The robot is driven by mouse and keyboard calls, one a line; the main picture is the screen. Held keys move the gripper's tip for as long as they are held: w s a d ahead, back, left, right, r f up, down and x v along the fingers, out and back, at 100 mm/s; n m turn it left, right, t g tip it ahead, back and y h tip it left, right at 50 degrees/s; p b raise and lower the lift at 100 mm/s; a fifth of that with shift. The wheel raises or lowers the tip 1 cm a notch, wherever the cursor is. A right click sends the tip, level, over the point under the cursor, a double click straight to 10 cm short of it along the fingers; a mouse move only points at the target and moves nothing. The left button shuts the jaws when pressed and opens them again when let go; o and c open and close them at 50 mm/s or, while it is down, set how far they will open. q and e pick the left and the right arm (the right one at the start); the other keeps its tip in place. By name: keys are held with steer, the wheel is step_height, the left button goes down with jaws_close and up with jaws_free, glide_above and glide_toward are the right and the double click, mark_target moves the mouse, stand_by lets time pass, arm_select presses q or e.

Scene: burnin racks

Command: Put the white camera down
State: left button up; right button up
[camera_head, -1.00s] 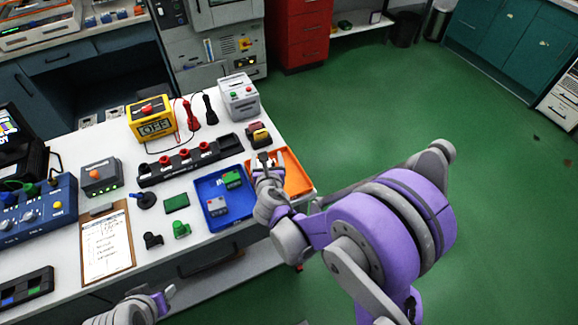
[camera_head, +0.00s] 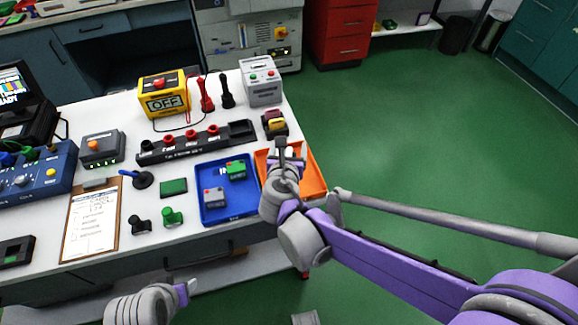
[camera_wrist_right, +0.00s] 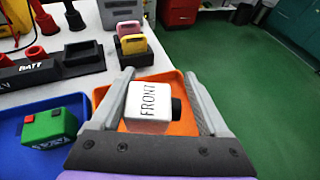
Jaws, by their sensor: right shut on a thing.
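The white camera (camera_wrist_right: 148,103) shows in the right wrist view, a white block marked FRONT with a black lens on its right side. My right gripper (camera_wrist_right: 163,88) is shut on it, with one finger on each side. The camera is over the orange tray (camera_wrist_right: 178,83); I cannot tell whether it touches the tray floor. In the head view my right gripper (camera_head: 288,158) is over the orange tray (camera_head: 312,172) and mostly hides the camera. My left gripper (camera_head: 184,290) is low in front of the bench, and its fingers are too small to read.
A blue tray (camera_head: 228,212) with a green and a grey camera-like block stands left of the orange tray. Green floor lies right of the bench.

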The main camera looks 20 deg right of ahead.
steer(key=shift+f+b, duration=0.55)
steer(key=shift+f, duration=2.2)
steer(key=o, duration=1)
steer(key=shift+f, duration=0.15)
steer(key=o, duration=0.3)
steer(key=shift+r, duration=0.2)
steer(key=p+v, duration=0.1)
steer(key=v, duration=1.1)
steer(key=shift+p, duration=0.4)
